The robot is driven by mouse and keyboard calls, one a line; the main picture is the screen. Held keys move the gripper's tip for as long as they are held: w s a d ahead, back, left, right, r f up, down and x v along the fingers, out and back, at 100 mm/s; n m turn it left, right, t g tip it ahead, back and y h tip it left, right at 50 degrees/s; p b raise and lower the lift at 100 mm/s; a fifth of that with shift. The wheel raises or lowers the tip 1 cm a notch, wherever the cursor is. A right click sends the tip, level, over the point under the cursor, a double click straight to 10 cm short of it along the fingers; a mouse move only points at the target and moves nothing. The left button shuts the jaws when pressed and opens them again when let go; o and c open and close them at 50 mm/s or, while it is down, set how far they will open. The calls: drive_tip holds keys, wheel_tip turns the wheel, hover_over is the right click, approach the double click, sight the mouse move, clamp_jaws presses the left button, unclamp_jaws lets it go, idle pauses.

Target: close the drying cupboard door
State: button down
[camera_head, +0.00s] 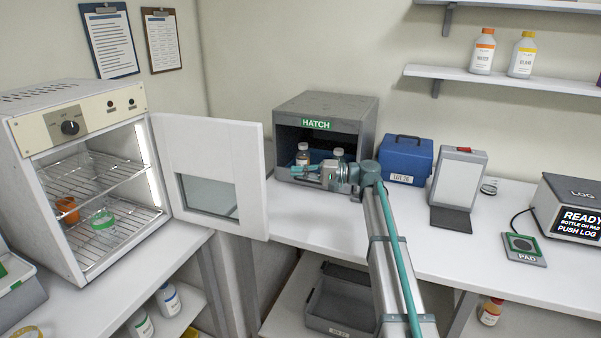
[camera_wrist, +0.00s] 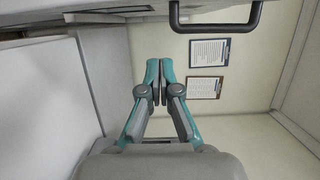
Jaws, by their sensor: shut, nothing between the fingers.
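The drying cupboard (camera_head: 75,125) stands at the left with its door (camera_head: 212,150) wide open. The door's windowed inner face shows in the head view, and its free edge is at the right. My gripper (camera_head: 293,171) is right of that edge, in front of the hatch, pointing left. In the wrist view my gripper (camera_wrist: 153,78) is shut and empty. A dark bar handle (camera_wrist: 215,20), apparently on the door's outer face, crosses the top of that view, apart from the fingertips. The handle is hidden in the head view.
The grey hatch box (camera_head: 370,118) with bottles stands behind my gripper. A blue case (camera_head: 406,158) is to its right. Two clipboards (camera_head: 109,40) hang on the wall. A grey bin (camera_head: 338,300) sits below the bench.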

drive_tip(key=s+a+p, duration=0.3)
drive_tip(key=a, duration=0.5)
drive_tip(key=shift+a, duration=0.2)
